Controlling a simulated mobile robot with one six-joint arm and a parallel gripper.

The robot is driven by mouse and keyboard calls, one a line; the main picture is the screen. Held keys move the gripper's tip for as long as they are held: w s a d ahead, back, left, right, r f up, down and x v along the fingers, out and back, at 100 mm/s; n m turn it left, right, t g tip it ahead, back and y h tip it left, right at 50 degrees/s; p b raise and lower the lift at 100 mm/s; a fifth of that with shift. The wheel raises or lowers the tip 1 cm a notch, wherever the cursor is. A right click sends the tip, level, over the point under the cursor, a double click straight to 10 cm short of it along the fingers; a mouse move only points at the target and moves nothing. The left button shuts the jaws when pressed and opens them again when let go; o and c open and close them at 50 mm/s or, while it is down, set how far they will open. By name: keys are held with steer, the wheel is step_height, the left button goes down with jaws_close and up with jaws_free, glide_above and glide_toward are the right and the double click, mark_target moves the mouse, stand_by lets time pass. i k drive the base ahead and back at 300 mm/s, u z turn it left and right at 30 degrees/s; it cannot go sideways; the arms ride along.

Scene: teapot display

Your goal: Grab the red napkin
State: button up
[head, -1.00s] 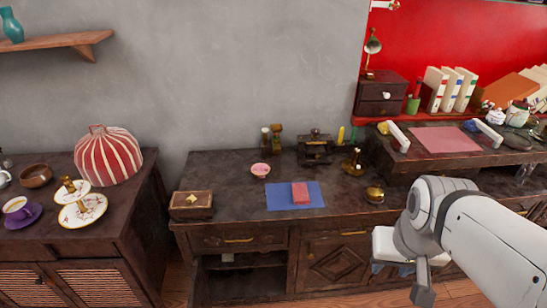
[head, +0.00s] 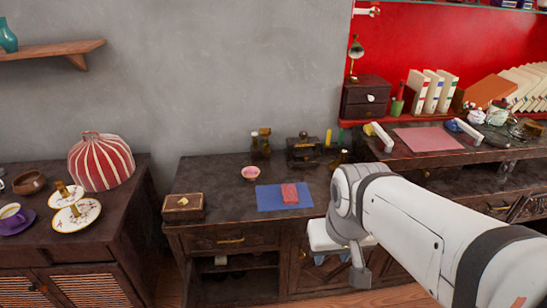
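A wooden box (head: 183,206) stands left of the mat. A pink bowl (head: 250,173) and a dark metal device (head: 303,150) stand behind it. A side cabinet at left bears a striped cover (head: 101,163) and a tiered plate stand (head: 75,214). My arm hides the cabinet's right part.

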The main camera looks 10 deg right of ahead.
mark_target(289, 193)
steer(key=z, duration=0.05)
steer(key=i, duration=1)
steer(key=u, duration=0.1)
